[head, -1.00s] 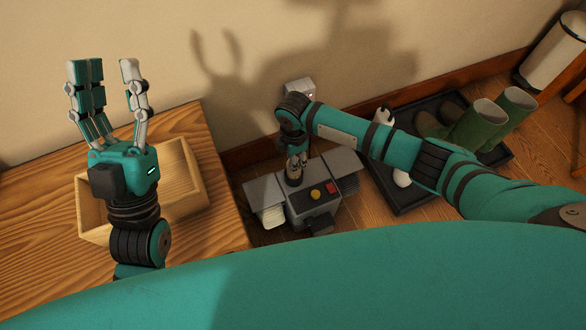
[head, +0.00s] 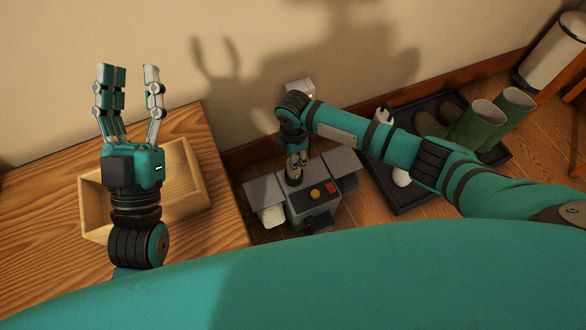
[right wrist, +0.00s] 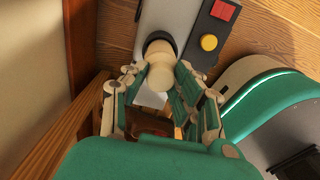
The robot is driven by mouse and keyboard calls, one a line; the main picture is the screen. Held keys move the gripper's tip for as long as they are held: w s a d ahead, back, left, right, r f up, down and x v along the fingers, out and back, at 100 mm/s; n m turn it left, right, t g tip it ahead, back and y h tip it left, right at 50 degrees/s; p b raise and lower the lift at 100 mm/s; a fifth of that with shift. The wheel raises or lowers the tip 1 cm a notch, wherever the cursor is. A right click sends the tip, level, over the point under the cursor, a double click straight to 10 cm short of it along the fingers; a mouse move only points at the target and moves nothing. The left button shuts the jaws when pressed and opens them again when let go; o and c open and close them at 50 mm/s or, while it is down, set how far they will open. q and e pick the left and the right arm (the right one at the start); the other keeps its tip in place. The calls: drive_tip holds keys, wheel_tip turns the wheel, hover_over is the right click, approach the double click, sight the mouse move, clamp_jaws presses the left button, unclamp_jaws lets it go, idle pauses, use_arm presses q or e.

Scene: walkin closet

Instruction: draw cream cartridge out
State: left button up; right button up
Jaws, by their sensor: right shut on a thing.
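The cream cartridge (right wrist: 160,68) shows in the right wrist view as a pale rounded piece at a black collar (right wrist: 160,42) on a grey machine. My right gripper (right wrist: 157,80) is shut on it, with fingers on both sides. The head view shows my right gripper (head: 296,164) low over the grey machine (head: 313,200) on the floor; the cartridge is mostly hidden there by the fingers. How deep it sits in the collar cannot be told. My left gripper (head: 131,78) is open and empty, raised above the wooden table.
An open wooden box (head: 190,172) stands on the wooden table (head: 215,238) at left, partly behind my left arm. The machine has a red button (head: 331,189) and a yellow button (head: 314,194). Green boots (head: 480,125) and a dark tray (head: 405,202) lie right.

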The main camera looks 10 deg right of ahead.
drive_tip(key=shift+r, duration=0.25)
drive_tip(key=shift+r+p, duration=0.25)
drive_tip(key=shift+p, duration=0.25)
drive_tip(key=shift+r+p, duration=0.5)
drive_tip(key=shift+p, duration=0.05)
drive_tip(key=shift+r+p, duration=0.25)
drive_tip(key=shift+p, duration=0.05)
drive_tip(key=shift+r+p, duration=0.65)
drive_tip(key=shift+p, duration=0.05)
use_arm(q)
wheel_tip(320, 180, down, 17)
drive_tip(key=w+a+g+y, duration=0.1)
drive_tip(key=a+g+y, duration=0.1)
drive_tip(key=g, duration=0.9)
drive_tip(key=shift+y, duration=0.9)
drive_tip(key=shift+r, duration=0.1)
